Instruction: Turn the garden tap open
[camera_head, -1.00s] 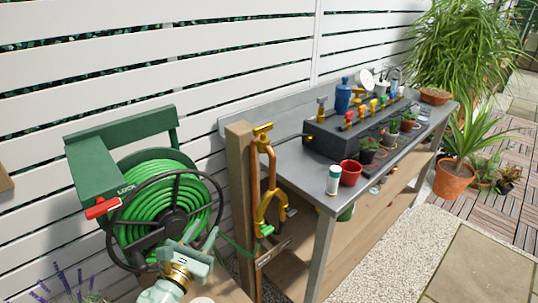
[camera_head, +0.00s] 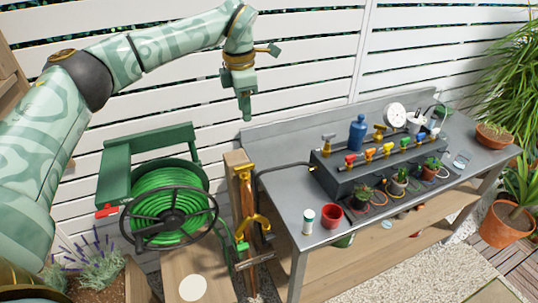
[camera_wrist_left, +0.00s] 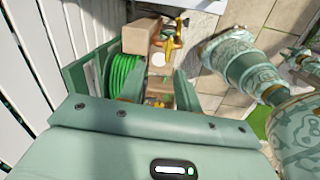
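The garden tap is brass-yellow, with its upper fitting (camera_head: 243,169) beside the top of a wooden post (camera_head: 236,200). A copper-coloured pipe runs down the post to a forked yellow fitting (camera_head: 254,222). I cannot tell how far the tap is turned. My left gripper (camera_head: 246,112) hangs fingers down above the post top, empty and apart from the tap. In the left wrist view its two green fingers (camera_wrist_left: 150,82) stand apart, with the post top (camera_wrist_left: 140,36) and brass fittings (camera_wrist_left: 174,42) beyond them. My right gripper does not show.
A green hose reel (camera_head: 168,205) with a red lever stands left of the post. A slatted white fence stands behind.

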